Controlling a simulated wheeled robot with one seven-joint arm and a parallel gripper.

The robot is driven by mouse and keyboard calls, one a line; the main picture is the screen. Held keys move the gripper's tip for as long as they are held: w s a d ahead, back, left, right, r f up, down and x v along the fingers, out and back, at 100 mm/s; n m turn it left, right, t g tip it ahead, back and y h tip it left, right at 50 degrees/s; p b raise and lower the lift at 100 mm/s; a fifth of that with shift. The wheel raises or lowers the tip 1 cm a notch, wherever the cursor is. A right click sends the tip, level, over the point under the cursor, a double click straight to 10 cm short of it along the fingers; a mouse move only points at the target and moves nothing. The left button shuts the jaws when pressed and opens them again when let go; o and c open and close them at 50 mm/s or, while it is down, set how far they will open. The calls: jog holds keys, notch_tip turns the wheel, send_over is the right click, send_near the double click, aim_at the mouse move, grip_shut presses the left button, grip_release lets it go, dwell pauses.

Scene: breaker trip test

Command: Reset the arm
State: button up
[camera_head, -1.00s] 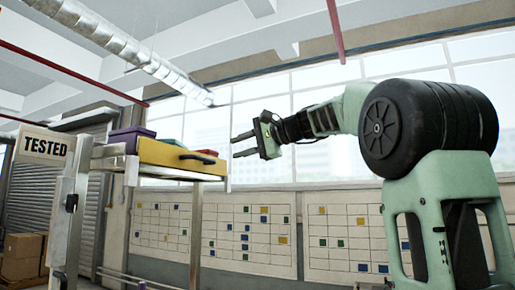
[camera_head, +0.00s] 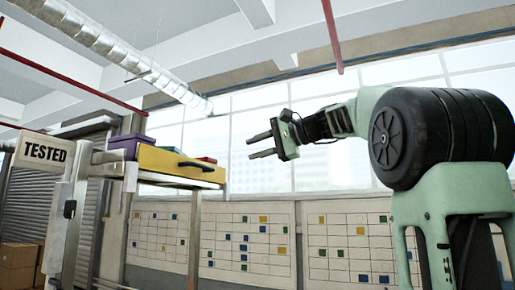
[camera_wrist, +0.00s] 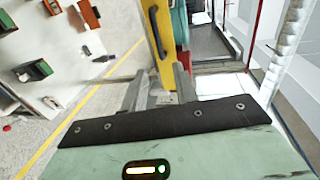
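My arm is pale green with black joints, raised at the right in the head view. My gripper (camera_head: 260,146) is in the air in front of the windows, with its two fingers apart and pointing left. Nothing shows between them. In the wrist view my gripper (camera_wrist: 157,82) also shows two separate grey fingers with a gap between them. The yellow drawer or box (camera_head: 181,165) with a dark handle is left of the fingers, apart from them; it also shows in the wrist view (camera_wrist: 161,45).
A purple box (camera_head: 131,146) and small coloured items rest by the yellow front on a raised stand. A "TESTED" sign (camera_head: 45,151) is at the left. Wall charts (camera_head: 248,243) hang below the windows. The wrist view shows a pale surface with several small devices (camera_wrist: 34,70).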

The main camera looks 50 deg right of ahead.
dwell(0.5)
jog(key=w+a+f+n+g+y, duration=0.1)
jog(key=a+f+n+g, duration=0.3)
jog(key=a+f, duration=0.9)
jog(key=w+a+f+n+g, duration=0.25)
jog(key=a+f+g, duration=0.25)
jog(key=a+f, duration=0.8)
jog(key=s+a+f+n+g+h, duration=0.1)
jog(key=s+a+f+n+g, duration=0.15)
jog(key=s+a+f, duration=0.35)
jog(key=s+a+f+n+g+h, duration=0.1)
jog(key=s+f+n, duration=0.25)
jog(key=f, duration=0.55)
jog(key=s+a+f+n+g+h, duration=0.2)
jog(key=s+f+n, duration=0.7)
jog(key=s, duration=0.8)
notch_tip(320, 180, down, 4)
jog(key=shift+s+r+h, duration=0.1)
jog(key=shift+s+h, duration=0.1)
jog(key=shift+h, duration=0.7)
